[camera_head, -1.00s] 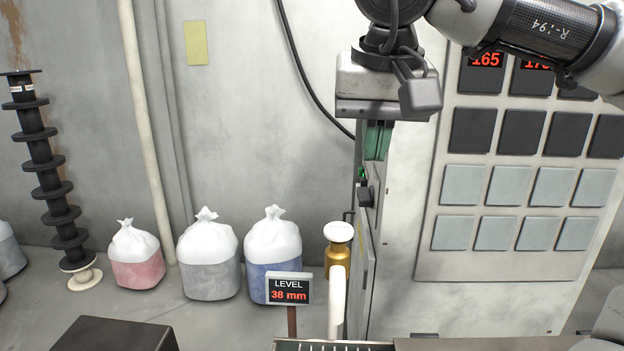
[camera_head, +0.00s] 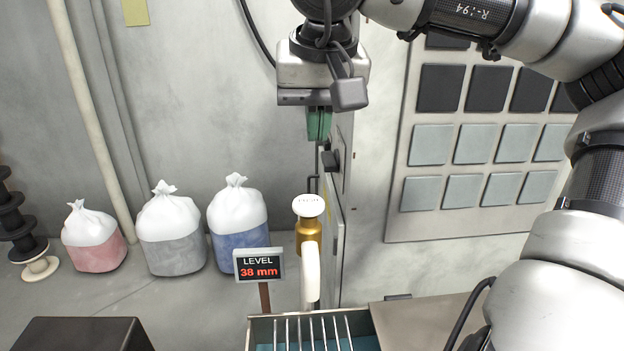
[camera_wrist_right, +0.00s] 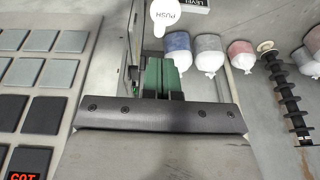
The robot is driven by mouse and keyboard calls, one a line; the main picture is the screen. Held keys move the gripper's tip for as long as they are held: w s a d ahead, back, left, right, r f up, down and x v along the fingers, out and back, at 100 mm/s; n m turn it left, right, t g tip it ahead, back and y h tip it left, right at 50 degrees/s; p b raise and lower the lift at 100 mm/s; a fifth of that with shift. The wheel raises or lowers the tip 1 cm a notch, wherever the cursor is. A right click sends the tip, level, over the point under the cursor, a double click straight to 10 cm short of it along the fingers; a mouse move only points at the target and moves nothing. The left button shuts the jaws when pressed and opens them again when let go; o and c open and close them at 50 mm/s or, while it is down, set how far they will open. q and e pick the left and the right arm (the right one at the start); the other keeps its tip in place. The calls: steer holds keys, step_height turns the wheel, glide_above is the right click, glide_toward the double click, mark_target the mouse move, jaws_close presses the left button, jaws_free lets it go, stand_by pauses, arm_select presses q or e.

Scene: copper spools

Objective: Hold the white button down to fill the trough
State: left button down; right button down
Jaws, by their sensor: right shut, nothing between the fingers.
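The white button (camera_head: 309,205) is a round white cap on a gold body, above the white spout (camera_head: 310,272). In the right wrist view the button (camera_wrist_right: 165,14) reads PUSH. The trough (camera_head: 262,334) with a metal grate stands below the spout, at the bottom edge. The level sign (camera_head: 259,265) reads 38 mm. My right gripper (camera_head: 319,138) points down with green fingers shut and empty, above the button and apart from it. The fingers (camera_wrist_right: 163,66) also show in the right wrist view. My left gripper is not in view.
A cabinet panel with square buttons (camera_head: 478,143) stands right of the gripper. Three tied bags (camera_head: 172,240) sit on the floor at left, beside a black spool stack (camera_head: 18,232). A dark box (camera_head: 82,335) is at lower left. A flat counter (camera_head: 410,318) adjoins the trough.

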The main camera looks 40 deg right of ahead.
mark_target(313, 202)
steer(key=x, duration=0.3)
steer(key=p+x, duration=0.1)
steer(key=x, duration=0.2)
steer(key=s+p+x, duration=0.1)
steer(key=x, duration=0.2)
steer(key=shift+w+a+f, duration=0.1)
steer(key=shift+a+f, duration=0.15)
steer(key=shift+a, duration=0.15)
steer(key=shift+f, duration=0.15)
step_height(313, 202, down, 2)
steer(key=shift+f+b, duration=0.1)
steer(key=shift+b, duration=1.1)
steer(key=shift+a, duration=0.1)
stand_by(5.1)
